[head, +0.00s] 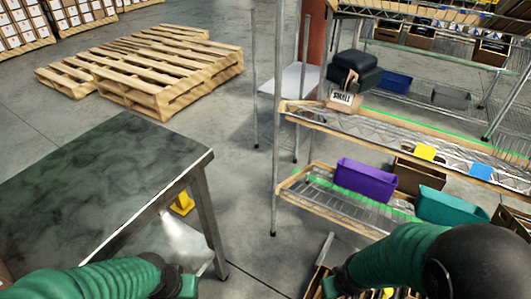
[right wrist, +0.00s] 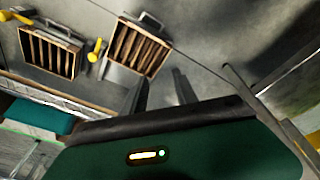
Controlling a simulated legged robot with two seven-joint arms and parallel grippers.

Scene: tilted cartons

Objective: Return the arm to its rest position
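My right arm (head: 400,257), green with a black joint, comes in from the lower right of the head view, in front of the wire shelf. In the right wrist view, the two dark fingers of my right gripper (right wrist: 161,92) stand apart with nothing seen between them. My left arm (head: 85,280), also green, lies along the bottom left of the head view, by the near side of the table. Its end reaches the bottom edge of the picture, and the fingers of my left gripper do not show clearly.
A dark-topped table (head: 100,175) is at left. A wire shelf (head: 350,125) at right holds a purple bin (head: 365,180), a teal bin (head: 450,206) and a tilted carton (head: 343,99). Slotted crates (right wrist: 48,53) show in the right wrist view.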

